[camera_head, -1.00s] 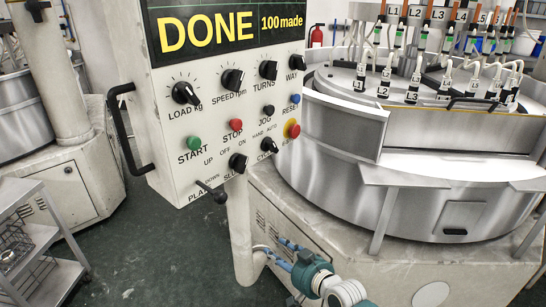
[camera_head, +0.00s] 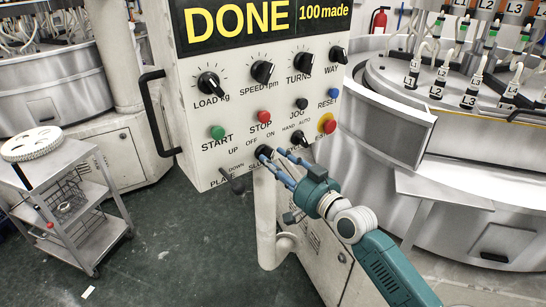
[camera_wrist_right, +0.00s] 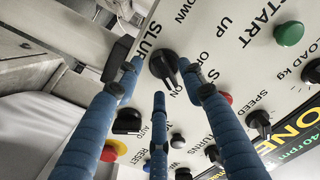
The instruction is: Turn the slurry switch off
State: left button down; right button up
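The slurry switch (camera_head: 264,152) is a black rotary knob low on the white control panel, below the OFF and ON labels. It also shows in the right wrist view (camera_wrist_right: 163,66), where its pointer slants down and right; which label it points at I cannot tell. My right gripper (camera_head: 277,167) is at the panel, its blue fingers reaching up to the knob and partly covering its label. In the right wrist view the fingers (camera_wrist_right: 160,80) are spread, one on either side of the knob and a third below, with gaps visible. My left gripper is out of view.
The panel also holds a green START button (camera_head: 217,132), a red STOP button (camera_head: 264,116), a yellow-ringed emergency stop (camera_head: 327,124) and a platen lever (camera_head: 236,185). A black handle (camera_head: 155,110) is on its left.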

jog(key=shift+x, duration=0.9)
jog(key=c, duration=1)
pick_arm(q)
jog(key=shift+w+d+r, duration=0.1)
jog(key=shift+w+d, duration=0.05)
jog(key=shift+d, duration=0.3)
pick_arm(e)
jog(key=shift+s, duration=0.1)
grip_shut()
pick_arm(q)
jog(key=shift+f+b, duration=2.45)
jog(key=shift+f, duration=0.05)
pick_arm(e)
jog(key=shift+r+n, duration=0.2)
jog(key=shift+n, duration=5.7)
